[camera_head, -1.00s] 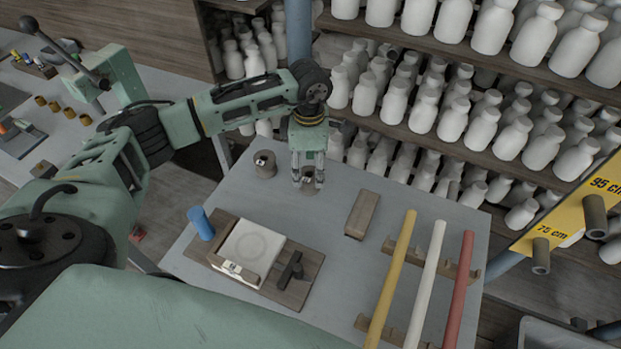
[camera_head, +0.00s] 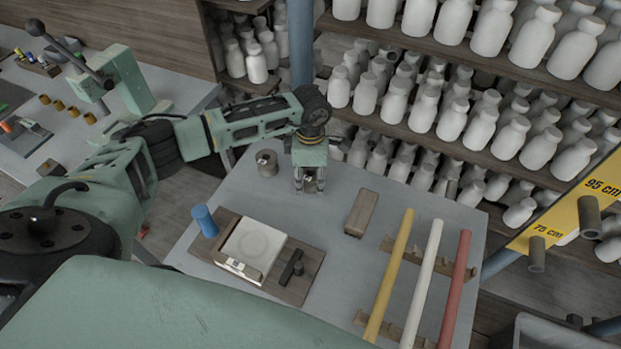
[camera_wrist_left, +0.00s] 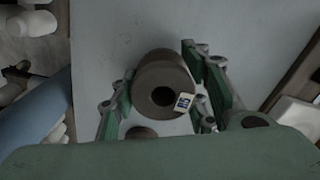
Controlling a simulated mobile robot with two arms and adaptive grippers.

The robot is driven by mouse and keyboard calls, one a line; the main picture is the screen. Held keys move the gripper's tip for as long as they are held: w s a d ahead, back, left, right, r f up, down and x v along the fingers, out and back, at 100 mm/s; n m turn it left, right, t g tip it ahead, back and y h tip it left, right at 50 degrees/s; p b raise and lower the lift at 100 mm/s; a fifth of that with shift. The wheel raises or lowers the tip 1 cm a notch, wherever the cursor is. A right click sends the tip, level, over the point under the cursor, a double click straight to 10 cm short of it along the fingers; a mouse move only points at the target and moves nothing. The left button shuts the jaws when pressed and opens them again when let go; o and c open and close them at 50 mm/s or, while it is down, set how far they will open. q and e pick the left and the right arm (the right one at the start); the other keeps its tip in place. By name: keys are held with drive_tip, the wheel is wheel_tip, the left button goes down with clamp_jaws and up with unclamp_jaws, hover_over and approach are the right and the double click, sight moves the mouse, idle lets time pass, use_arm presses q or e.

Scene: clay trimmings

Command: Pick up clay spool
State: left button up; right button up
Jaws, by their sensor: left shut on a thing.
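A brown clay spool (camera_wrist_left: 163,82) with a dark centre hole and a small printed label sits between the fingers of my left gripper (camera_head: 309,187). The left gripper is shut on this spool, pointing down over the far part of the grey table. In the head view the fingers hide most of the held spool, and I cannot tell how far it is above the table. A second brown spool (camera_head: 266,163) stands on the table to the left of the gripper; it shows partly in the wrist view (camera_wrist_left: 141,132). My right gripper is not in view.
The grey table (camera_head: 225,190) holds a wooden board (camera_head: 300,290) with a white slab, a blue cylinder (camera_head: 204,222), a brown block (camera_head: 361,213) and yellow, white and red rods on racks. Shelves of white bottles (camera_head: 450,120) stand close behind the table.

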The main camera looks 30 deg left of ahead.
sight(311, 171)
use_arm(q)
drive_tip(key=c, duration=0.5)
drive_tip(key=shift+r, duration=0.1)
drive_tip(key=shift+w+r, duration=0.1)
drive_tip(key=shift+r, duration=0.3)
wheel_tip(311, 171, up, 3)
drive_tip(key=shift+f+b, duration=0.2)
drive_tip(key=shift+b, duration=0.55)
drive_tip(key=d+r+b, duration=0.3)
drive_tip(key=d+r, duration=0.4)
drive_tip(key=d, duration=0.4)
drive_tip(key=shift+s+a+r+m, duration=0.7)
drive_tip(key=shift+s+m, duration=1.9)
drive_tip(key=shift+m, duration=1.25)
drive_tip(key=shift+s+a+r+m, duration=0.7)
drive_tip(key=shift+s+m, duration=1.95)
drive_tip(key=shift+m, duration=1.25)
drive_tip(key=shift+s+a+r+m, duration=0.7)
drive_tip(key=shift+s+m, duration=1.9)
drive_tip(key=shift+m, duration=1.25)
